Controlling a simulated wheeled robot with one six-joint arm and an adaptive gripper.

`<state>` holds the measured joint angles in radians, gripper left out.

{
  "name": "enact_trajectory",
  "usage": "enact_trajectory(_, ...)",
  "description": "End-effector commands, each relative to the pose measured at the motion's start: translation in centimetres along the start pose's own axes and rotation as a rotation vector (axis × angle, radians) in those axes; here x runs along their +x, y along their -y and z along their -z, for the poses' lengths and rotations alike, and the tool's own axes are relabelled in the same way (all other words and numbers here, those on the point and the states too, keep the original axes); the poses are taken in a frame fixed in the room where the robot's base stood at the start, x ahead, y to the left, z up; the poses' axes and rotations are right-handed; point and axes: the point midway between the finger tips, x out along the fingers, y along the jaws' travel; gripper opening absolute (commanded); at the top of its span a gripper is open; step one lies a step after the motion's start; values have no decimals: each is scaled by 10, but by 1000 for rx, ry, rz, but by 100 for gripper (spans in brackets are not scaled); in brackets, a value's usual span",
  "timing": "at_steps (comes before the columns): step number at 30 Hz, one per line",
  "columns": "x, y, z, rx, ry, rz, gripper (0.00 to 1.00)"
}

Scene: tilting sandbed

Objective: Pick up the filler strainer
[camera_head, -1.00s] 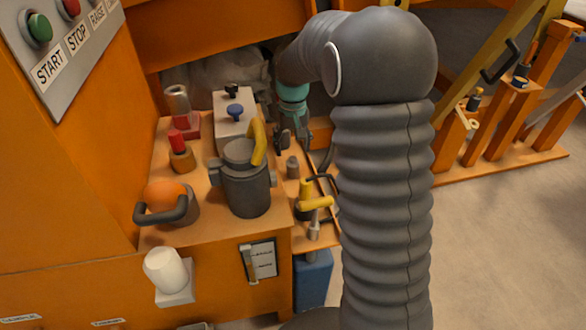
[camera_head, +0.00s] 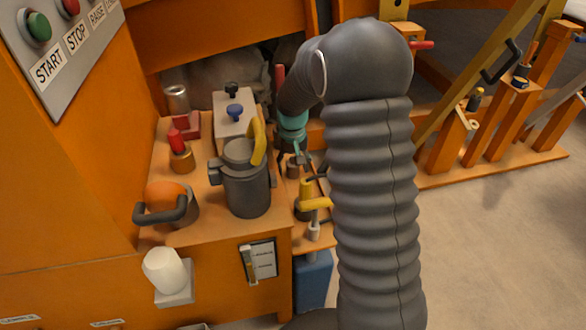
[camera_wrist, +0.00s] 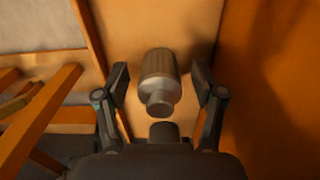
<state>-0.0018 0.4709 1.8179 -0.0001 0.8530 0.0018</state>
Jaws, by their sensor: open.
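In the wrist view, a grey ribbed cylinder with a narrower round end, which I take to be the filler strainer (camera_wrist: 158,72), lies between and just beyond my fingers. My gripper (camera_wrist: 163,88) is open, one finger on each side of it, with gaps visible on both sides. In the head view, my gripper (camera_head: 299,158) is low over the narrow ledge right of the grey pot, with a small grey cylinder (camera_head: 293,169) at its fingers. My arm hides part of this area. A dark round piece close to my palm cannot be identified.
The grey pot with a yellow handle (camera_head: 247,190) stands close left of my gripper. A yellow-handled valve (camera_head: 314,204) is just in front. An orange wall (camera_wrist: 275,80) rises at right in the wrist view, and orange bars (camera_wrist: 45,108) are at left.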

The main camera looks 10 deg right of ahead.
Motion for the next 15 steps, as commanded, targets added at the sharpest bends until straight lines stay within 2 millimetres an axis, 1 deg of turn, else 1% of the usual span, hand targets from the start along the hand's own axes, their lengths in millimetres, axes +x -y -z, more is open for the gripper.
enact_trajectory(1, 0, 0, 0, 0, 0, 0, 61)
enact_trajectory(2, 0, 0, 0, 0, 0, 0, 54)
enact_trajectory(3, 0, 0, 0, 0, 0, 0, 44)
enact_trajectory(5, 0, 0, 0, 0, 0, 0, 29)
enact_trajectory(6, 0, 0, 0, 0, 0, 0, 19)
enact_trajectory(8, 0, 0, 0, 0, 0, 0, 4)
enact_trajectory(15, -1, 0, 0, 0, 0, 0, 4)
